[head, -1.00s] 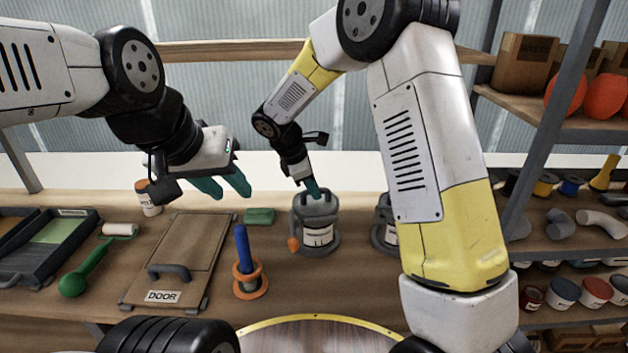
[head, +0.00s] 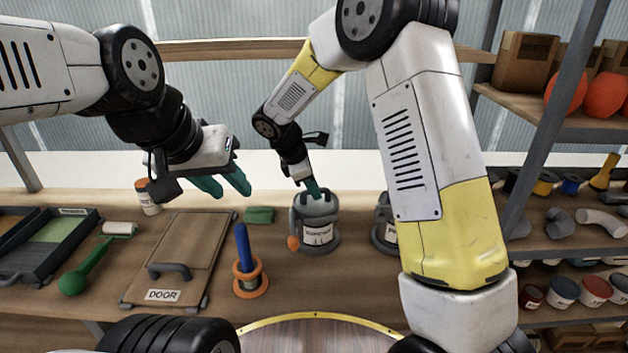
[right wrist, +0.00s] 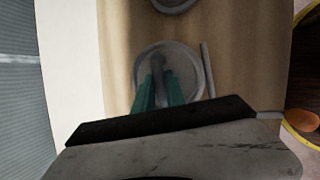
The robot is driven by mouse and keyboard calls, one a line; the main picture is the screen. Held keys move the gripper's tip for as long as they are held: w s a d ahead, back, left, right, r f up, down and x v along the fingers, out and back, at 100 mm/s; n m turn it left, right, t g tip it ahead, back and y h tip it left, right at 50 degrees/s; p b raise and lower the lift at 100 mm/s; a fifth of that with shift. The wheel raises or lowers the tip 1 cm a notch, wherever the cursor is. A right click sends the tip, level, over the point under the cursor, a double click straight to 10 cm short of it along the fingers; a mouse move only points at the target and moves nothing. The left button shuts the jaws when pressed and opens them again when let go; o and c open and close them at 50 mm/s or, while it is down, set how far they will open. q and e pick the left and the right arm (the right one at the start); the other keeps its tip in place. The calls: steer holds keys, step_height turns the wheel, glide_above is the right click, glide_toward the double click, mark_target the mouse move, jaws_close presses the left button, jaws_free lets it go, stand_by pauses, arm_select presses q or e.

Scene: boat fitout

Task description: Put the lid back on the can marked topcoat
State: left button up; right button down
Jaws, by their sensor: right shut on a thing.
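A grey can (head: 318,240) with a white label stands on the bench, mid-view; the label's print is too small to read surely. My right gripper (head: 313,190) points down at the can's top. In the right wrist view, its green fingers (right wrist: 159,90) are shut on a grey grip (right wrist: 158,66) over a round grey top (right wrist: 182,58). I take this for the lid; whether it is fully seated I cannot tell. My left gripper (head: 222,186) is open and empty above the bench, left of the can.
Another grey can (head: 382,235) stands to the right, partly behind my right arm. A door panel (head: 190,250), green block (head: 259,215), blue-handled tool in an orange-rimmed holder (head: 247,265), green roller (head: 85,270) and paint tray (head: 45,250) lie left. A shelf post (head: 545,130) stands right.

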steer(key=shift+f, duration=0.1)
steer(key=c, duration=1.3)
jaws_free()
steer(key=shift+o, duration=0.2)
steer(key=o, duration=0.4)
steer(key=shift+r, duration=3.5)
arm_select(q)
steer(key=shift+c, duration=0.5)
